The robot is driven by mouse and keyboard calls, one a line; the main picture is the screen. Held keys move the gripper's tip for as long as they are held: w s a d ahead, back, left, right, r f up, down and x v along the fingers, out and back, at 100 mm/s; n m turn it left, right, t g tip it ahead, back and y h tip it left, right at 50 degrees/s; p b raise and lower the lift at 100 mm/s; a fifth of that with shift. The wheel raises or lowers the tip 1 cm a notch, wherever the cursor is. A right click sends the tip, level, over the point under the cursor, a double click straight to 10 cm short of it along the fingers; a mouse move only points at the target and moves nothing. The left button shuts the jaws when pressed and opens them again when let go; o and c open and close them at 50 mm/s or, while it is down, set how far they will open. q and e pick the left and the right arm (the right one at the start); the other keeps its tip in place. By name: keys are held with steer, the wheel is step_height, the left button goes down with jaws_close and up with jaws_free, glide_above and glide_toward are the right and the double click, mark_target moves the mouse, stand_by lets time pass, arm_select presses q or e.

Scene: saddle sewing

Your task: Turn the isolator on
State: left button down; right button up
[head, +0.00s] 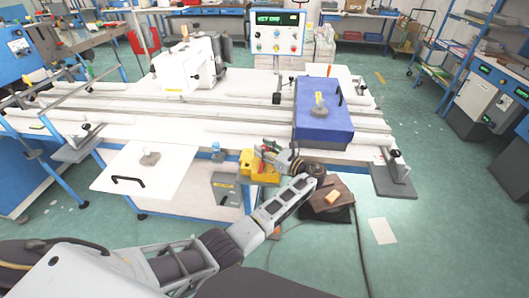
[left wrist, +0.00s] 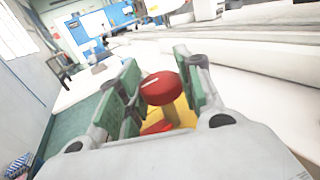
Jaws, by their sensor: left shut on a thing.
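The isolator (head: 246,163) is a yellow box on the front edge of the long white machine table. Its red knob (left wrist: 160,88) shows in the left wrist view, with yellow casing (left wrist: 182,112) behind and below it. My left gripper (head: 269,150) has reached the isolator from the front right. In the left wrist view its green-padded fingers (left wrist: 160,92) stand on either side of the red knob and are shut on it. The knob's lower part is partly hidden, and its turned position cannot be read. My right gripper is not in view.
A grey box (head: 225,190) hangs below the isolator. A blue block (head: 323,122) lies on the table to the right, and a white sewing machine (head: 185,65) stands behind. A control panel (head: 276,33) with a lit green display stands at the back.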

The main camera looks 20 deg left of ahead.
arm_select(q)
steer(key=shift+n+g, duration=0.4)
steer(key=shift+g, duration=0.1)
steer(key=shift+g+b, duration=0.3)
steer(key=shift+b, duration=0.05)
steer(key=c, duration=1.4)
jaws_free()
steer(key=o, duration=0.5)
steer(key=shift+c, duration=0.2)
steer(key=shift+r, duration=5)
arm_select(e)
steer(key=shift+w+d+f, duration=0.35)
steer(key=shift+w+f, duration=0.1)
arm_select(q)
steer(key=shift+w, duration=0.1)
